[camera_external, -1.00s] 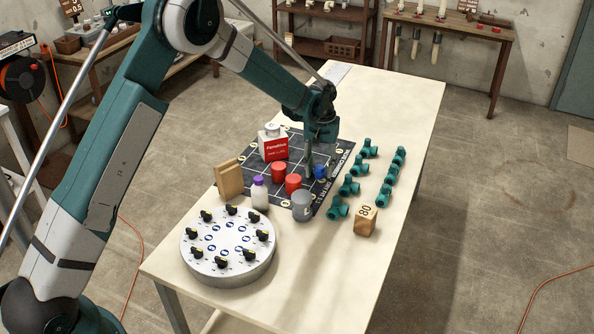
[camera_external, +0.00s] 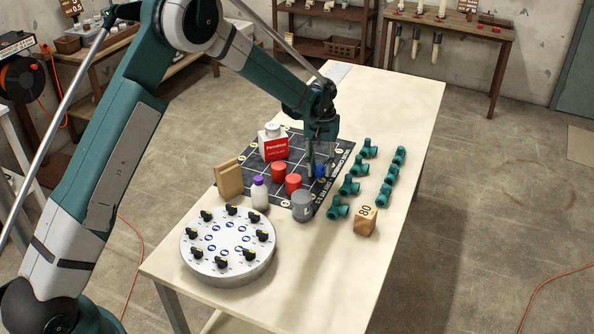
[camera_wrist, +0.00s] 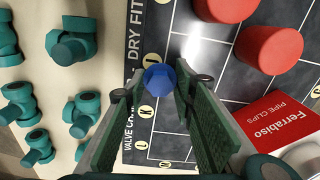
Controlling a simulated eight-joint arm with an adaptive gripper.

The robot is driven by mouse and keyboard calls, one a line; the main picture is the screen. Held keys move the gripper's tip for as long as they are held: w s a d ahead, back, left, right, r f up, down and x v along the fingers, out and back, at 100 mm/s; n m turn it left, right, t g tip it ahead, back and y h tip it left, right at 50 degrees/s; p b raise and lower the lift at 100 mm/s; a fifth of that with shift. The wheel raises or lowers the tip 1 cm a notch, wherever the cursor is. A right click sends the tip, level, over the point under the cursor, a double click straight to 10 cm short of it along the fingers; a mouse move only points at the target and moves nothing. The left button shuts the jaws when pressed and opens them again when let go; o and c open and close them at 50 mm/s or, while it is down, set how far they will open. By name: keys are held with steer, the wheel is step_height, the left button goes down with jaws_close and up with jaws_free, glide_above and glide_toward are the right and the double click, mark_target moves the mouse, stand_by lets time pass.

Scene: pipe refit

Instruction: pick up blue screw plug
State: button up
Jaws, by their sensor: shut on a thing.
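The blue screw plug (camera_wrist: 160,79) sits between the two finger pads of my gripper (camera_wrist: 159,92) in the wrist view. The fingers touch it from both sides, and my gripper is shut on it. In the external view the blue plug (camera_external: 320,171) shows at the fingertips of my gripper (camera_external: 319,169), low over the right part of the dark mat (camera_external: 335,163). I cannot tell whether the plug still touches the mat.
Red plugs (camera_external: 293,184) and a grey cup-like part (camera_external: 302,206) stand close by on the left. A white and red box (camera_external: 273,147) stands behind. Several teal pipe fittings (camera_external: 349,186) are on the right, near a wooden block marked 80 (camera_external: 365,222).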

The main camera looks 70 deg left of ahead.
mark_target(320, 164)
step_height(320, 164, up, 9)
steer(key=shift+r, duration=0.2)
stand_by(0.3)
steer(key=shift+a+p, duration=0.1)
steer(key=shift+p, duration=0.2)
